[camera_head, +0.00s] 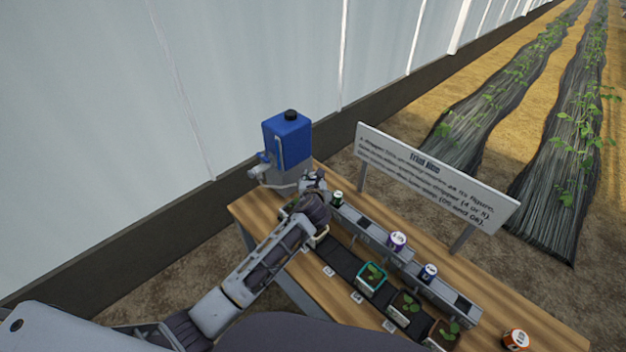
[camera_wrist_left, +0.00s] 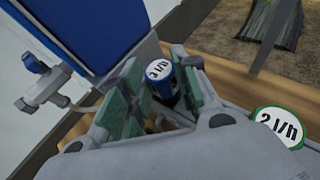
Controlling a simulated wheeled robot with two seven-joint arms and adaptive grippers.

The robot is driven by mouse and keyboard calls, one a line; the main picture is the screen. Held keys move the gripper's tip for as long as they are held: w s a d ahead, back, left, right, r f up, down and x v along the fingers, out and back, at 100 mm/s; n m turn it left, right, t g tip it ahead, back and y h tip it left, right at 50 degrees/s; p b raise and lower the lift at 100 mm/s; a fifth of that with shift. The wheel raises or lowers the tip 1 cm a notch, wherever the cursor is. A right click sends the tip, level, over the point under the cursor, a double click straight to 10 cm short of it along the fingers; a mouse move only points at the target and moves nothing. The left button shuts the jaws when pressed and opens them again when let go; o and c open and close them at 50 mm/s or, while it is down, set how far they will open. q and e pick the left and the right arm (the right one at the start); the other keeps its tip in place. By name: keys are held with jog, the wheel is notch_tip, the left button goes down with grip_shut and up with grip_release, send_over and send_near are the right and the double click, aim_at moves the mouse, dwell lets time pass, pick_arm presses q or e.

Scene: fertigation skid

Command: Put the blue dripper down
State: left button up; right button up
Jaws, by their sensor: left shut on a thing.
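My left gripper (camera_wrist_left: 158,98) is shut on a blue dripper (camera_wrist_left: 161,82), whose white top carries a label that seems to read 3 l/h. In the head view the left gripper (camera_head: 318,183) is at the far left end of the table, beside the blue tank, and hides most of what it holds. Whether the dripper touches a surface cannot be told. A green-rimmed dripper (camera_wrist_left: 279,128) marked 2 l/h is close by; it also shows in the rail (camera_head: 337,198). My right gripper is not in view.
A grey rail (camera_head: 413,263) on the wooden table (camera_head: 490,297) holds a purple dripper (camera_head: 397,240) and a dark blue one (camera_head: 429,271). An orange dripper (camera_head: 515,339) stands at the right. Potted seedlings (camera_head: 372,275) line the front. A blue tank (camera_head: 287,143) and a sign (camera_head: 432,178) stand behind.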

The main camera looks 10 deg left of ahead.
pick_arm(q)
jog(key=o, duration=0.8)
jog(key=shift+f, duration=0.1)
jog(key=shift+o, duration=0.2)
jog(key=shift+s, duration=0.1)
jog(key=v, duration=1.1)
jog(key=shift+s+r, duration=0.3)
jog(key=shift+r, duration=0.05)
jog(key=shift+d, duration=0.15)
